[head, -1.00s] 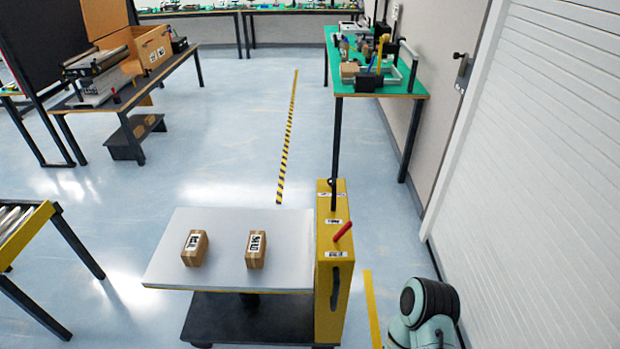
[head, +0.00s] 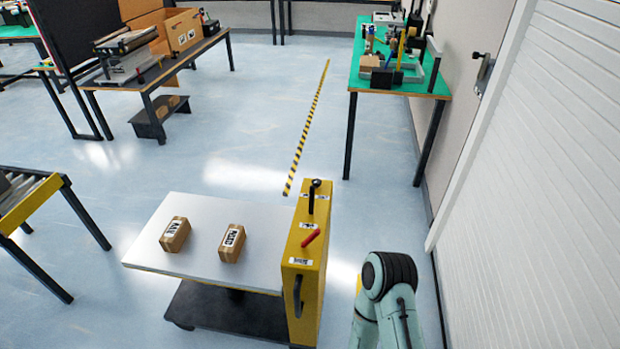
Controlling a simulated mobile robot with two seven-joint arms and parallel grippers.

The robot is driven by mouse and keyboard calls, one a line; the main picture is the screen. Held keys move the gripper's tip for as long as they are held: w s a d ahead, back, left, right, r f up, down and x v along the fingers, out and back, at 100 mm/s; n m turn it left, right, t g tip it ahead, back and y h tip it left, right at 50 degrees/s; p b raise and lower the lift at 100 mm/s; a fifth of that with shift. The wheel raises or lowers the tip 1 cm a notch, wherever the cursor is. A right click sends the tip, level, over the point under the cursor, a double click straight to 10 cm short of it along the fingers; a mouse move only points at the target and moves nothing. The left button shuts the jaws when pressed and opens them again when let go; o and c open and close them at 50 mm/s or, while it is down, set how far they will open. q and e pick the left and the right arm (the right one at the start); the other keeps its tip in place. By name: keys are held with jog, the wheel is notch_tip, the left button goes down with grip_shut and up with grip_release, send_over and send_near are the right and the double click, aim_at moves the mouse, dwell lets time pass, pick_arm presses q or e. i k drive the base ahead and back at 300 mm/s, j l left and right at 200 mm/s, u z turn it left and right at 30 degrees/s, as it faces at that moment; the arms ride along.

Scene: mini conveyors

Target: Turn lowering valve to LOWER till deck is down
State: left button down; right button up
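A lift table stands in the lower middle of the head view, with a grey deck (head: 205,215) raised above a dark base (head: 226,309). Two small labelled boxes, a left one (head: 175,235) and a right one (head: 232,244), lie on the deck. The yellow housing (head: 311,262) at the deck's right side carries a red lever (head: 310,238) and, behind it, a black lever with a round knob (head: 312,196). The label text is too small to read. Part of my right arm shows to the right of the housing, apart from it. Neither gripper is in view.
A roller conveyor (head: 29,203) stands at the left edge. A table with a machine and cardboard box (head: 181,30) is at the back left. A green-topped table (head: 392,68) stands at the back right, near the white slatted wall (head: 540,200). The floor between is clear, with a striped line (head: 308,125).

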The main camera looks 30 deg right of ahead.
aim_at(316, 182)
jog(key=l+u, duration=0.3)
jog(key=l, duration=0.2)
jog(key=l+u, duration=0.25)
jog(key=l, duration=0.25)
jog(key=l+u, duration=0.3)
jog(key=l, duration=0.2)
jog(key=l+u, duration=0.3)
jog(key=l, duration=0.2)
jog(key=l+u, duration=0.45)
jog(key=l, duration=0.6)
jog(key=l+u, duration=0.2)
jog(key=l, duration=0.85)
